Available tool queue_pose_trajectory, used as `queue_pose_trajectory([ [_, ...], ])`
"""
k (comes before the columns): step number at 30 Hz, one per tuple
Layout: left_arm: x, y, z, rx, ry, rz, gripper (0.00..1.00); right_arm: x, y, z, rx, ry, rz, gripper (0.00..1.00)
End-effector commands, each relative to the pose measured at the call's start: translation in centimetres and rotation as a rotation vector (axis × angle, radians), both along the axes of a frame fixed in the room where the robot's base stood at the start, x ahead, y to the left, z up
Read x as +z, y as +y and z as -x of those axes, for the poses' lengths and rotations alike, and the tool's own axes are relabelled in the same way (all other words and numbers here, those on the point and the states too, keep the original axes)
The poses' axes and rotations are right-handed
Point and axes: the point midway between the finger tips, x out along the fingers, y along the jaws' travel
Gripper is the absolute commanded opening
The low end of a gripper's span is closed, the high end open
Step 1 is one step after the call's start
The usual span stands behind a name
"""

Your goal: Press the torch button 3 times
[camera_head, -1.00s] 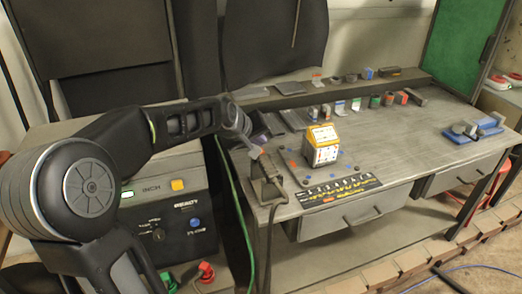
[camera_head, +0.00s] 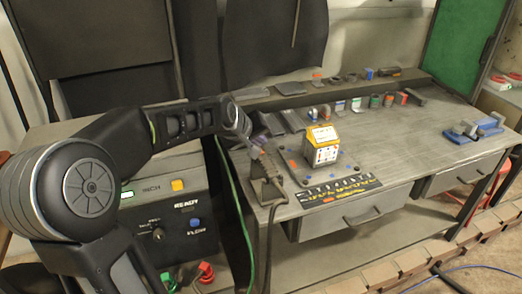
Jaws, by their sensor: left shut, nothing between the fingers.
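My left arm comes in from the left, and its gripper (camera_head: 254,150) is small and pointing down over the left end of the workbench. It is shut and empty. Its tips are close to a dark torch stand (camera_head: 266,188) at the bench's left front corner; I cannot tell whether they touch anything. The torch and its button are too small and too covered to make out there. A black machine (camera_head: 168,217) left of the bench carries a yellow button (camera_head: 177,185) and a blue button (camera_head: 196,223). My right gripper is not in view.
Several small blocks line the back. Blue clamps (camera_head: 480,128) lie at right. A green cable (camera_head: 236,200) hangs beside the machine.

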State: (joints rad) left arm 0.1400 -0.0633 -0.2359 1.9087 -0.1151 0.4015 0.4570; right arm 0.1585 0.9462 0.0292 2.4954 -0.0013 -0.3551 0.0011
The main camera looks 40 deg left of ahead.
Motion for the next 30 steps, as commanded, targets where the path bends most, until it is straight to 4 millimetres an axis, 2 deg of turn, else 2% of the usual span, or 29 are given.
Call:
queue_pose_trajectory([
  [30,-0.84,-0.02,0.01,0.0,0.0,0.0,0.0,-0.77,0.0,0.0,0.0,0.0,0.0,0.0],
])
